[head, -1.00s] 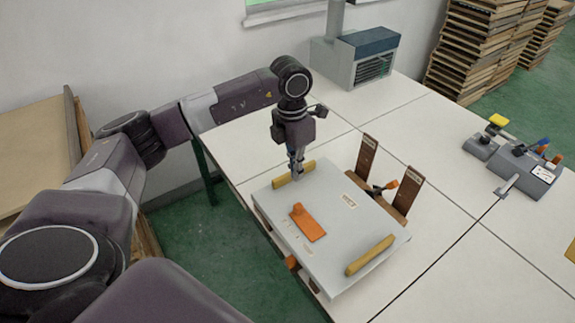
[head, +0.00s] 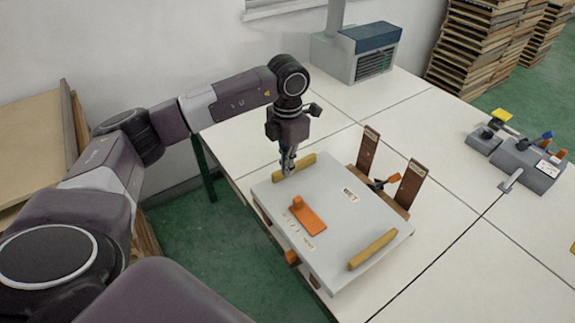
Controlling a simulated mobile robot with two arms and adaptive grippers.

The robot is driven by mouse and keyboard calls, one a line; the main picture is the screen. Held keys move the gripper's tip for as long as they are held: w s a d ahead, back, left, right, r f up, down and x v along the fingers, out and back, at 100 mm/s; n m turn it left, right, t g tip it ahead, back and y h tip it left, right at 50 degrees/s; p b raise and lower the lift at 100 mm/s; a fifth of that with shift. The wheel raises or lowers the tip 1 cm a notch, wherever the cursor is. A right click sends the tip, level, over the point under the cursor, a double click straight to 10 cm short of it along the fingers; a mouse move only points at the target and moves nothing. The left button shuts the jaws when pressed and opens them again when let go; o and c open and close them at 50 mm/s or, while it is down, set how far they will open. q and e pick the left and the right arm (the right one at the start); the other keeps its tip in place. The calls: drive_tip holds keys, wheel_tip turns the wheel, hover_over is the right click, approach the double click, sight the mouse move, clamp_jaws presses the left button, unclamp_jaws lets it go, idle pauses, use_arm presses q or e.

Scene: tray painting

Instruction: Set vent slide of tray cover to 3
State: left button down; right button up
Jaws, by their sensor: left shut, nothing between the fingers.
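The tray cover (head: 325,245) is a pale grey panel on the table's near edge. Its orange vent slide (head: 310,217) lies left of the panel's middle, with a raised knob at its upper left end. Small printed marks (head: 293,229) show beside the slide, too small to read surely. Yellow bar handles sit at the far left (head: 294,167) and near right (head: 372,250) edges. My left gripper (head: 288,171) is shut and empty, pointing down near the far handle and in front of part of it, away from the slide. Contact with the handle cannot be told. My right gripper is not in view.
A brown wooden rack (head: 367,149) with two uprights and a clamp (head: 384,184) stands behind the cover. A grey heater-like box (head: 355,55) is at the back. Grey devices (head: 525,165) sit at the right. The tabletop between is clear.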

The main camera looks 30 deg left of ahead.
sight(301, 210)
use_arm(q)
drive_tip(key=shift+f+b, duration=2.3)
drive_tip(key=shift+f, duration=1.1)
drive_tip(key=shift+s+d+p, duration=0.15)
drive_tip(key=shift+s+d, duration=0.15)
drive_tip(key=shift+d, duration=0.4)
drive_tip(key=shift+s+d+p, duration=0.15)
drive_tip(key=shift+s+d, duration=0.1)
drive_tip(key=shift+d, duration=0.4)
drive_tip(key=shift+s+d+p, duration=0.1)
drive_tip(key=shift+s+d, duration=0.25)
drive_tip(key=shift+d, duration=0.45)
drive_tip(key=shift+s+d+p, duration=0.1)
drive_tip(key=shift+s+d, duration=0.2)
drive_tip(key=shift+d, duration=0.5)
drive_tip(key=shift+s+d+p, duration=0.1)
drive_tip(key=shift+s+d, duration=0.25)
drive_tip(key=shift+d, duration=0.45)
drive_tip(key=shift+w+a+b, duration=0.25)
drive_tip(key=shift+a+b, duration=0.05)
drive_tip(key=shift+a, duration=0.3)
drive_tip(key=shift+w+a+r, duration=0.1)
drive_tip(key=shift+a, duration=0.05)
wheel_tip(301, 210, up, 9)
drive_tip(key=p, duration=0.5)
